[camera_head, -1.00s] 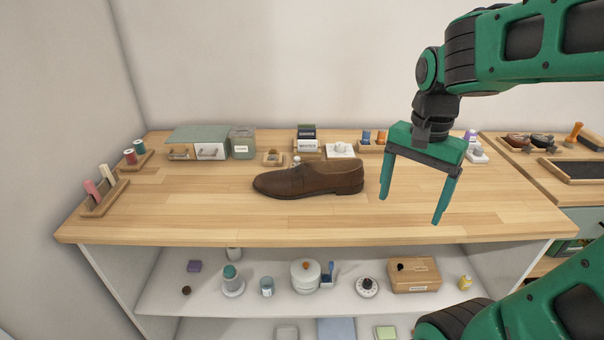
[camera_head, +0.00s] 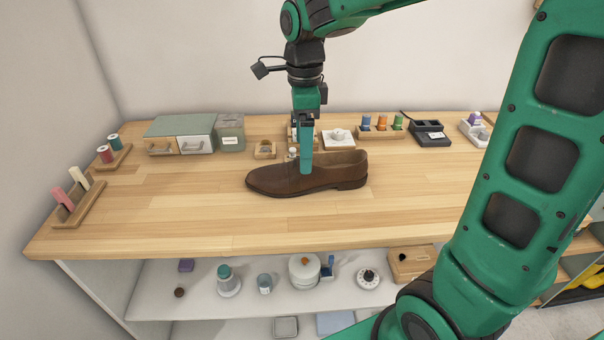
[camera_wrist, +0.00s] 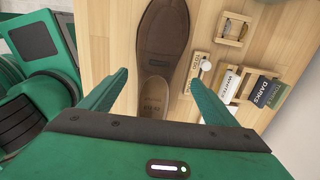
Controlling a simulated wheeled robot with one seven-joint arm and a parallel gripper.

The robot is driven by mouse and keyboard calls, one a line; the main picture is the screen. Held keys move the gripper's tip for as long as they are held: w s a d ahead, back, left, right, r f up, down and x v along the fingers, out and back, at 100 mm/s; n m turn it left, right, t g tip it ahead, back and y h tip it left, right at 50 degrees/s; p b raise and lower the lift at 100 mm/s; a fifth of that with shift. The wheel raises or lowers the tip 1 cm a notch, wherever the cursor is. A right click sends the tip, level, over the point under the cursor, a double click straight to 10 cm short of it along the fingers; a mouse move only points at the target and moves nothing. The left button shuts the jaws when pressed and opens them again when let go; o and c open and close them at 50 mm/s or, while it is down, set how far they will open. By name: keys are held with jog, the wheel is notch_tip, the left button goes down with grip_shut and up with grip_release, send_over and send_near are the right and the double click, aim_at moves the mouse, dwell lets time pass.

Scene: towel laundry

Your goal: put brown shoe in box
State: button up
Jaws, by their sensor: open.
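The brown shoe (camera_head: 335,174) lies on its sole on the wooden tabletop, toe to the left and opening to the right in the head view. My gripper (camera_head: 305,170) is over the middle of the shoe, pointing down, seen edge-on there. In the wrist view my gripper (camera_wrist: 160,92) is open, its two fingers on either side of the shoe (camera_wrist: 163,50), near its opening. I cannot tell whether the fingers touch it. A wooden box (camera_head: 410,264) with a dark spot on top stands on the shelf below, partly behind my arm.
A wooden tray with pink and cream pieces (camera_head: 78,203) is at the left. The tabletop's front is clear.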

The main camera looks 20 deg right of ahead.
jog(key=shift+s+d+f, duration=0.1)
jog(key=shift+s+f, duration=0.05)
jog(key=shift+f, duration=1.7)
jog(key=shift+s+d+f, duration=0.1)
jog(key=shift+f, duration=1.75)
jog(key=c, duration=1.2)
jog(key=shift+r, duration=0.5)
jog(key=r, duration=0.2)
jog(key=a+r, duration=0.1)
jog(key=shift+s+r, duration=0.25)
jog(key=shift+r, duration=0.15)
jog(key=s+a+r, duration=0.2)
jog(key=a, duration=0.1)
jog(key=s+a+r, duration=0.4)
jog(key=a, duration=0.1)
jog(key=shift+s+a+r, duration=0.15)
jog(key=shift+s+a, duration=0.05)
jog(key=shift+a, duration=0.1)
